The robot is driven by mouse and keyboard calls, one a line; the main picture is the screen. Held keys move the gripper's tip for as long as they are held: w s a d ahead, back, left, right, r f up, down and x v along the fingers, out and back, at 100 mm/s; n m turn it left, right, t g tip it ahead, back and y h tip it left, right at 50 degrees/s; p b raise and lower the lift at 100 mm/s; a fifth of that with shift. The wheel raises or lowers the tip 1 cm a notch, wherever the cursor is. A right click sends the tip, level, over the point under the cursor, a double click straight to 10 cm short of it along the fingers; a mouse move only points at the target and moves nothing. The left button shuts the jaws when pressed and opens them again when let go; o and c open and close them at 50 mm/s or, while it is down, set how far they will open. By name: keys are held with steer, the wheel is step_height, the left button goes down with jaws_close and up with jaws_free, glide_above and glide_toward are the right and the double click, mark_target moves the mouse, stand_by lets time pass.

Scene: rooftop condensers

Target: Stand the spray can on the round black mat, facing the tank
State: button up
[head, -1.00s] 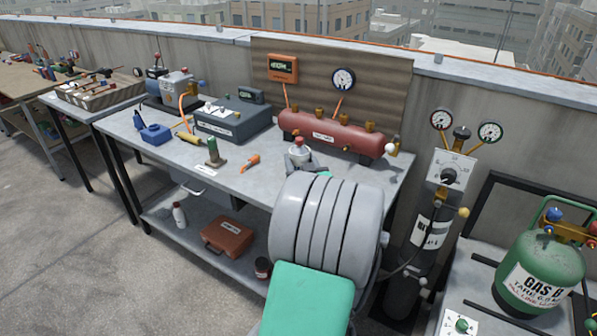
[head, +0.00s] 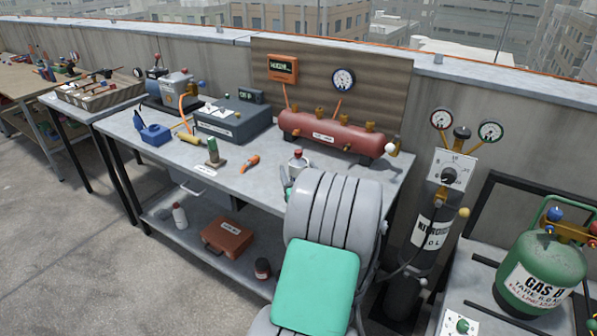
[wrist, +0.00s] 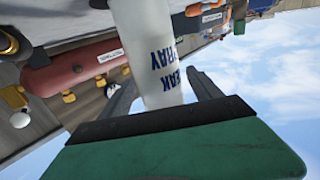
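The spray can (head: 297,162) is white with a red cap; in the head view only its top shows above my arm, over the bench's front part. In the wrist view the can (wrist: 148,50) stands between the two dark fingers of my gripper (wrist: 160,92), its blue lettering turned to the camera and upside down. The fingers appear shut on it; whether its base is clear of the bench is hidden. The red tank (head: 330,135) lies along the back of the bench, also in the wrist view (wrist: 75,68). I cannot make out the round black mat.
A dark gas cylinder (head: 432,235) stands right of the bench. The lower shelf holds a red case (head: 227,240) and a white bottle (head: 180,215).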

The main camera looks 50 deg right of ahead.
steer(key=shift+r, duration=0.1)
steer(key=b+v, duration=0.2)
steer(key=v, duration=1)
steer(key=w+a+f+n+g+y, duration=0.1)
steer(key=w+a+f+n+y, duration=0.25)
steer(key=a, duration=0.45)
steer(key=w+a+f+n+g+y, duration=0.1)
steer(key=w+a+f+n+y, duration=0.1)
steer(key=w+a+y, duration=0.45)
steer(key=w+a+f+n+g+y, duration=0.1)
steer(key=w+a+f+n+y, duration=0.15)
steer(key=a, duration=0.75)
steer(key=s+a+g, duration=0.8)
steer(key=s+a, duration=0.4)
steer(key=a, duration=0.3)
steer(key=shift+a+f+g+h, duration=0.3)
steer(key=shift+f+h, duration=0.1)
steer(key=shift+h, duration=0.05)
steer(key=shift+d, duration=0.1)
